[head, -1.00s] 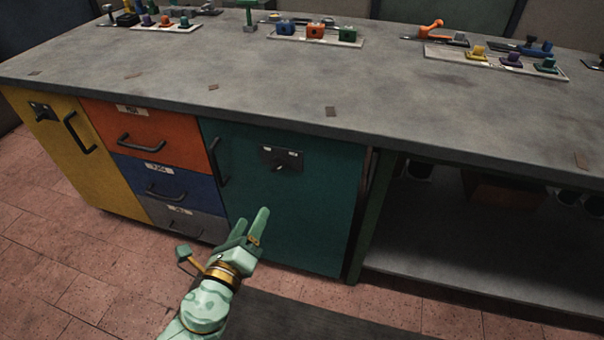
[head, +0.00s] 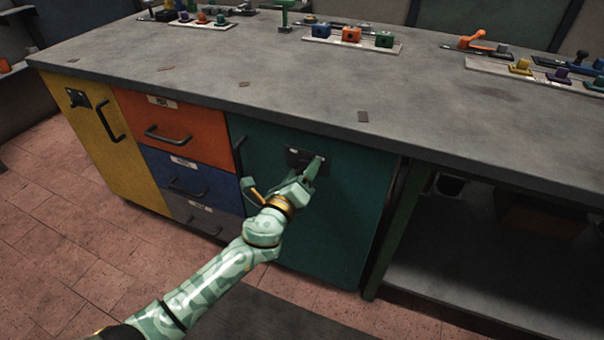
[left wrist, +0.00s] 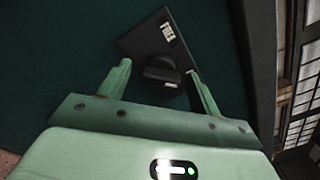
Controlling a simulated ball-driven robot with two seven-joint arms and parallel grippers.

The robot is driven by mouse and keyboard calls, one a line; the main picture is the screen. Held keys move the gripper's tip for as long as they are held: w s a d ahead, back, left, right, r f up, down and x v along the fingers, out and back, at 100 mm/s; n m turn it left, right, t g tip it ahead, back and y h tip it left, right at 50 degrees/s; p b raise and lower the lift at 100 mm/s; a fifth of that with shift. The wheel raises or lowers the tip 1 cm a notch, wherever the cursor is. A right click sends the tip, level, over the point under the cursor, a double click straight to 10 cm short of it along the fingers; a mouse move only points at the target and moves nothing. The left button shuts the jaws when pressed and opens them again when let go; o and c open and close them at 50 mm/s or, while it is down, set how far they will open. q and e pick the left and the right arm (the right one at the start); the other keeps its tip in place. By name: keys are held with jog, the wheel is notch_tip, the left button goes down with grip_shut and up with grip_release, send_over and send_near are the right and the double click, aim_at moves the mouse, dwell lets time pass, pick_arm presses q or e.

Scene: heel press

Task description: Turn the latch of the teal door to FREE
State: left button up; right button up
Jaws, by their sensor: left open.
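The teal door (head: 345,205) is in the front of the workbench, right of the drawers, and looks closed. Its latch has a dark plate (head: 297,155) with a white label near the top of the door. In the left wrist view the plate (left wrist: 147,42) shows a label that seems to read FREE, and a black knob (left wrist: 160,70) stands out from it. My left gripper (left wrist: 158,85) is open, with one finger on each side of the knob and a gap visible. In the head view my left gripper (head: 312,172) covers the knob. My right gripper is not in view.
A dark handle (head: 240,160) is on the teal door's left edge. Orange (head: 165,125), blue and grey drawers and a yellow door (head: 95,125) lie to the left. An open shelf is to the right. Parts sit on the bench top's far side.

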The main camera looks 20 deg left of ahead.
pick_arm(q)
jog(key=c, duration=1)
